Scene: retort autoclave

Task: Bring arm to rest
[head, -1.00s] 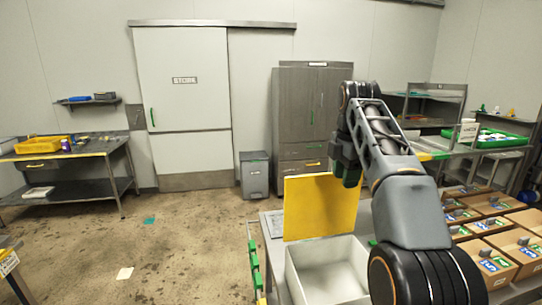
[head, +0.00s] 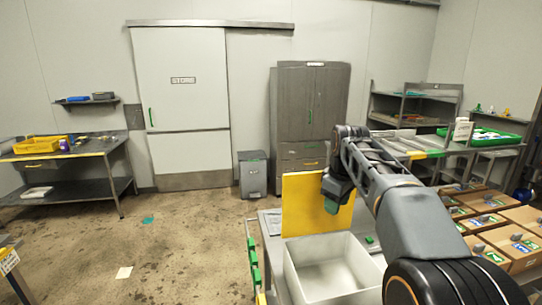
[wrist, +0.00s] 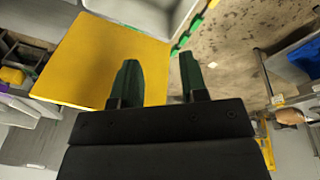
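My gripper (wrist: 158,80) shows in the wrist view with its two dark green fingers apart and nothing between them. In the head view my gripper (head: 333,203) is at the end of my bent arm, in front of the right part of an upright yellow panel (head: 305,205). The panel also fills the left of the wrist view (wrist: 95,60), behind and beside the left finger. I cannot tell whether the gripper touches it.
A white open bin (head: 330,272) stands below the panel on the table. Several cardboard boxes (head: 510,245) stand at the right. A grey cabinet (head: 310,120) and a grey waste bin (head: 253,175) stand behind. The floor (head: 165,240) at the left is mostly clear.

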